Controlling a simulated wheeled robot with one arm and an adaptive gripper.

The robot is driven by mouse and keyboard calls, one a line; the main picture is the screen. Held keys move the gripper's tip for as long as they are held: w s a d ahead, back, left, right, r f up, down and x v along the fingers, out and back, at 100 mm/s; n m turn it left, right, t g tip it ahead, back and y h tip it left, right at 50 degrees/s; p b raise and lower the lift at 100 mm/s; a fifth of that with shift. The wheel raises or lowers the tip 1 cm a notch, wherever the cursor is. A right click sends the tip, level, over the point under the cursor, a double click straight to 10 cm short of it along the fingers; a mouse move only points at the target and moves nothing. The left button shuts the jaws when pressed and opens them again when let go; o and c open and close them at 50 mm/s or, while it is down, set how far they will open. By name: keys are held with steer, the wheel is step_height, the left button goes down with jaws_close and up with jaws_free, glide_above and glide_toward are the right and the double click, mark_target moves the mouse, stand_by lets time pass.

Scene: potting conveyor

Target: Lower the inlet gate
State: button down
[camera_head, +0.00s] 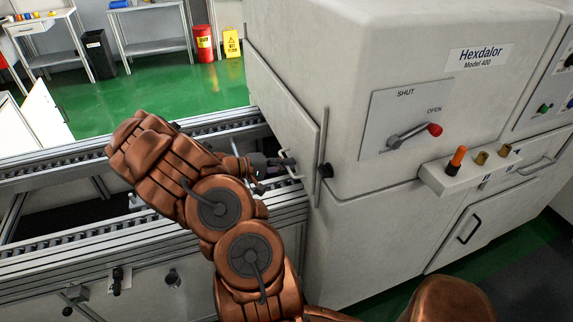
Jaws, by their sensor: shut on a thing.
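The inlet gate (284,112) is a pale grey panel on the left side of the white machine, above the conveyor. A light bar handle (293,177) stands out from its lower part. My gripper (281,164) is at this handle and shut on it; my copper-coloured arm hides part of the view from below. The gate's lower edge sits near the conveyor level, and the exact gap beneath it is hard to tell.
The roller conveyor (60,165) runs left from the machine. The machine's front has a SHUT/OPEN lever (410,135) with a red tip, and a small ledge (470,172) with an orange-topped peg. A red bin (204,44) and yellow sign (231,43) stand far behind.

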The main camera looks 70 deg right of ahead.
mark_target(286, 192)
stand_by(0.4)
step_height(286, 192, down, 8)
steer(key=b, duration=0.8)
steer(key=shift+r, duration=0.25)
steer(key=shift+a+f+b, duration=0.2)
steer(key=shift+f+b, duration=0.45)
steer(key=shift+b, duration=0.05)
steer(key=shift+f, duration=0.1)
steer(key=c, duration=1.3)
jaws_free()
steer(key=shift+c, duration=0.2)
steer(key=shift+o, duration=0.5)
